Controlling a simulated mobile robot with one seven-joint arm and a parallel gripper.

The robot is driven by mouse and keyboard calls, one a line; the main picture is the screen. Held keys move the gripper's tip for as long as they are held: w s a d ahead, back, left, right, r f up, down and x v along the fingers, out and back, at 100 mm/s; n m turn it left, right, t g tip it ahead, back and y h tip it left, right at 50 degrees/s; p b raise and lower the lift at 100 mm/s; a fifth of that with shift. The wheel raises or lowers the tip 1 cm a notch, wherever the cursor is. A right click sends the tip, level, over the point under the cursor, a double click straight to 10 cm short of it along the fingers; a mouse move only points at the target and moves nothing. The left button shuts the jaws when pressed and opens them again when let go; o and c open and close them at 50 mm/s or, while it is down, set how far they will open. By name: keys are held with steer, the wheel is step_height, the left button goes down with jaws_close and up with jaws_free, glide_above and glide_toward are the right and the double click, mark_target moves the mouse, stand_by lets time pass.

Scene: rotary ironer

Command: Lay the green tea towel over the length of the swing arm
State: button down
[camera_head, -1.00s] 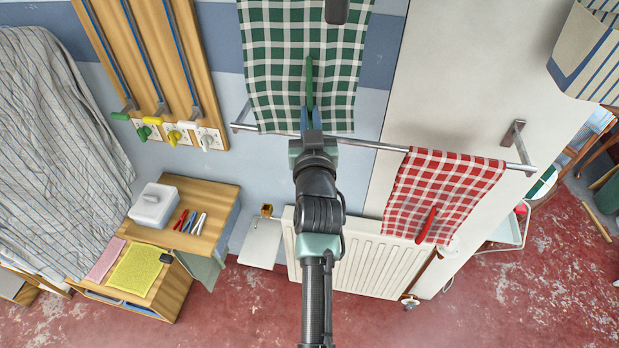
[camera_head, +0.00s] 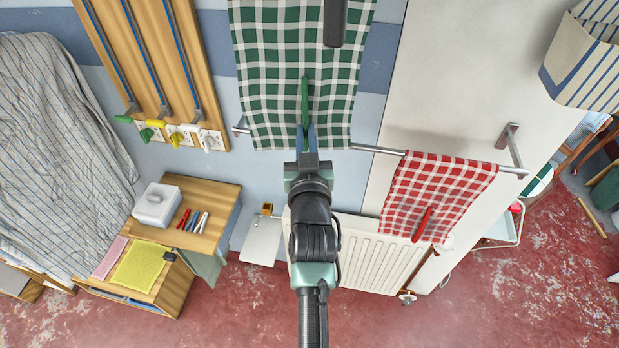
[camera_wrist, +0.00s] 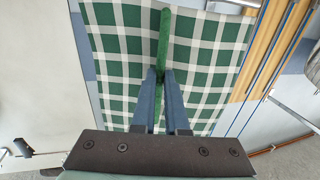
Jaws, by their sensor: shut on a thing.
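The green tea towel (camera_head: 270,85) is white-and-green checked and spread upright in front of the wall. My gripper (camera_head: 306,135) is shut on a green strip (camera_head: 305,95) running up the towel's middle; the wrist view also shows the strip (camera_wrist: 164,40) between my fingers (camera_wrist: 163,90). A metal bar (camera_head: 375,150) runs along the wall; the towel's lower part covers its left stretch, and I cannot tell whether they touch. This bar may be the swing arm, but I cannot tell for certain. The towel's top is cut off in the head view.
A red checked towel (camera_head: 440,195) with a red strip hangs on the bar's right part. A radiator (camera_head: 365,255) is below. A wooden board with plugs (camera_head: 155,60) and a small wooden cabinet (camera_head: 200,225) are left. A dark object (camera_head: 335,20) overlaps the green towel's top.

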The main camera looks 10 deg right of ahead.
steer(key=s, duration=0.2)
steer(key=s+a, duration=0.1)
steer(key=shift+s, duration=0.4)
stand_by(0.4)
steer(key=s+a+f+b, duration=0.1)
steer(key=s+f+b, duration=0.4)
steer(key=f, duration=0.6)
steer(key=s+a+f+b, duration=0.1)
steer(key=s+f+b, duration=0.5)
steer(key=s+f, duration=0.3)
steer(key=s+a+f+y+b, duration=0.1)
steer(key=s+f+b, duration=0.5)
steer(key=f, duration=0.8)
steer(key=shift+s+a+f+n, duration=0.25)
steer(key=shift+s+n, duration=0.05)
steer(key=shift+s, duration=0.3)
